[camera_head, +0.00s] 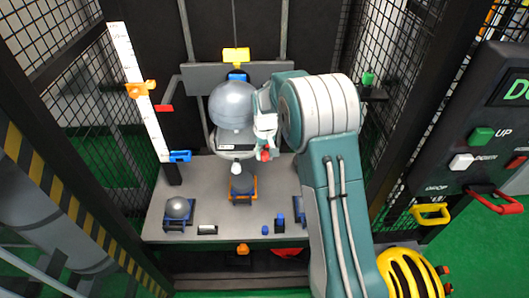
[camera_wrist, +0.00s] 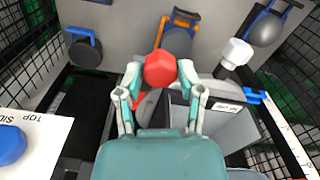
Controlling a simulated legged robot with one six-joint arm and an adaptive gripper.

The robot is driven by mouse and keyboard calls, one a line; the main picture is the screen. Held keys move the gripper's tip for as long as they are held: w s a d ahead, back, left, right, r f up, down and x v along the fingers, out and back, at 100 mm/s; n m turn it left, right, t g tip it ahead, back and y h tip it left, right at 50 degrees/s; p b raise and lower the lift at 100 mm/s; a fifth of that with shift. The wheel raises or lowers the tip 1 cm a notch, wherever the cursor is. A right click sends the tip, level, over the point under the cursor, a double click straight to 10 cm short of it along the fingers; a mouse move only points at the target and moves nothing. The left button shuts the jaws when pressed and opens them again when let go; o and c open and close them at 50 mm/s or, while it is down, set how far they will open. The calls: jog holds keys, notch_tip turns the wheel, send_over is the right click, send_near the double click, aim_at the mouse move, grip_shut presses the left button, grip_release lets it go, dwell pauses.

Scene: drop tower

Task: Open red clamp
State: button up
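The red clamp shows as a red faceted knob (camera_wrist: 160,68) in the wrist view, with a smaller red part below it. My gripper (camera_wrist: 160,75) has one finger on each side of the knob, and both fingertips appear to touch it. In the head view, the red knob (camera_head: 265,155) shows at the tip of my gripper (camera_head: 264,148), at the right front of the large grey ball (camera_head: 232,105). My gripper and wrist hide most of the clamp body there.
A grey bench (camera_head: 210,170) holds a small ball in a blue stand (camera_head: 178,210), a dark ball in an orange holder (camera_head: 243,185) and small blue blocks. A white ruler (camera_head: 138,90) stands at left. A control panel (camera_head: 490,150) and mesh walls bound the right side.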

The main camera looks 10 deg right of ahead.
grip_shut()
jog(key=shift+w+a+f+m, duration=0.1)
jog(key=shift+w+a+m, duration=0.15)
jog(key=shift+m, duration=0.65)
jog(key=shift+w+a+m, duration=0.1)
jog(key=shift+a+m, duration=0.25)
jog(key=shift+m, duration=0.55)
jog(key=o, duration=0.9)
grip_release()
jog(key=shift+c, duration=0.2)
